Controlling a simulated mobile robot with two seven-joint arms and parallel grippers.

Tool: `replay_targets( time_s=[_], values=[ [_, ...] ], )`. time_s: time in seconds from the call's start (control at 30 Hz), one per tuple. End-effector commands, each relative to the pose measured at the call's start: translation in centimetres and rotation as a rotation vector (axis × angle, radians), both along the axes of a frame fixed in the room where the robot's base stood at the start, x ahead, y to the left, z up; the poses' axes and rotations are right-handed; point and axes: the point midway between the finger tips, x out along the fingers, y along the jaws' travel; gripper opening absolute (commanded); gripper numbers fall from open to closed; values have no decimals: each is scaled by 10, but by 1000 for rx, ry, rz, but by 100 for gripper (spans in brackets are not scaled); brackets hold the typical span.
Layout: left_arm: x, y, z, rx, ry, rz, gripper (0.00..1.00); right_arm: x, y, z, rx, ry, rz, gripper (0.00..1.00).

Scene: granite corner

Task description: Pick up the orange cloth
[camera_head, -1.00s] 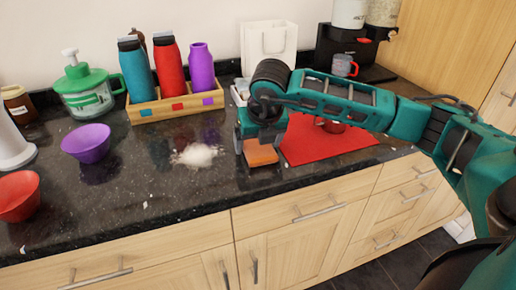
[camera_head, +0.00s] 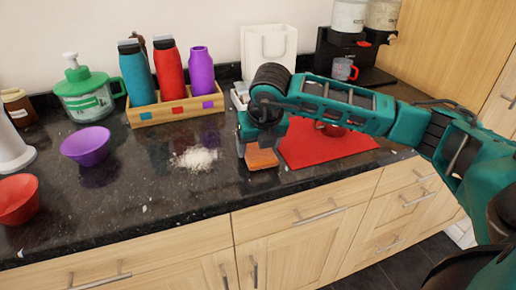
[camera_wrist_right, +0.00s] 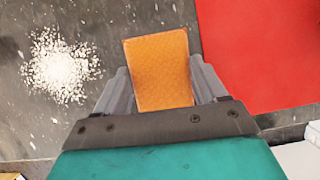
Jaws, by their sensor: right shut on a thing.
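The orange cloth (camera_head: 262,158) is a small flat rectangle on the dark granite counter, left of the red mat. It also shows in the right wrist view (camera_wrist_right: 160,68), between the two fingers. My right gripper (camera_head: 259,150) is over the cloth from above and is shut on it, with one finger at each side edge. In the right wrist view the gripper (camera_wrist_right: 163,88) hides the cloth's near end. I cannot tell whether the cloth is clear of the counter. My left gripper is not in view.
A pile of white crumbs (camera_head: 195,158) lies left of the cloth. The red mat (camera_head: 320,150) is close on the right. A purple bowl (camera_head: 86,146), a red bowl (camera_head: 18,199) and a wooden tray (camera_head: 178,113) with bottles stand further left. The counter's front is clear.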

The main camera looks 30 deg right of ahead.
Motion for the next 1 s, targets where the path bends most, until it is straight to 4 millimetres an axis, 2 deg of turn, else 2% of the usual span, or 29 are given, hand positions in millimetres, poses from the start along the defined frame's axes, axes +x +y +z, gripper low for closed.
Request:
replay_targets(
  time_s=[0.17,0.27,0.37,0.7,0.9,1.0],
  values=[
    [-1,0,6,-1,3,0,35,0,0,5,0,0,0,42],
    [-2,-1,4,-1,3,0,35,1,0,16,1,-2,-1,42],
    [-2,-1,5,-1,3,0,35,1,0,36,1,-6,1,42],
    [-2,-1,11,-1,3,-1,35,1,1,138,2,-7,1,42],
    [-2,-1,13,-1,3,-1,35,0,0,180,1,-4,1,42],
    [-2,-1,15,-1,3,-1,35,1,0,193,1,-2,1,42]
  ],
)
